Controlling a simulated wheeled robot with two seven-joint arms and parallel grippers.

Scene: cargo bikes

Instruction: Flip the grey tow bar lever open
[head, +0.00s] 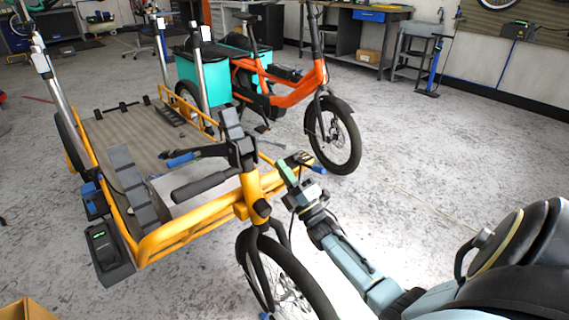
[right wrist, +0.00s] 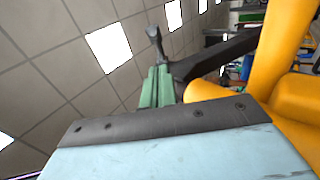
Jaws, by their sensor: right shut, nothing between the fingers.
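My right gripper (head: 286,171) has green fingers and reaches in from the lower right, beside the yellow front frame (head: 256,190) of the cargo bike. In the right wrist view its green fingers (right wrist: 157,86) lie together, shut and empty. A small dark piece with a forked end (right wrist: 154,36) shows just beyond the fingertips; I cannot tell whether the fingers touch it. I cannot clearly make out the grey tow bar lever in either view. My left gripper is not in view.
The yellow cargo bike has a flat ribbed deck (head: 130,135), a front wheel (head: 285,285) and a black grip (head: 205,185) close to my right gripper. An orange bike (head: 290,90) stands behind. Open concrete floor (head: 430,160) lies to the right.

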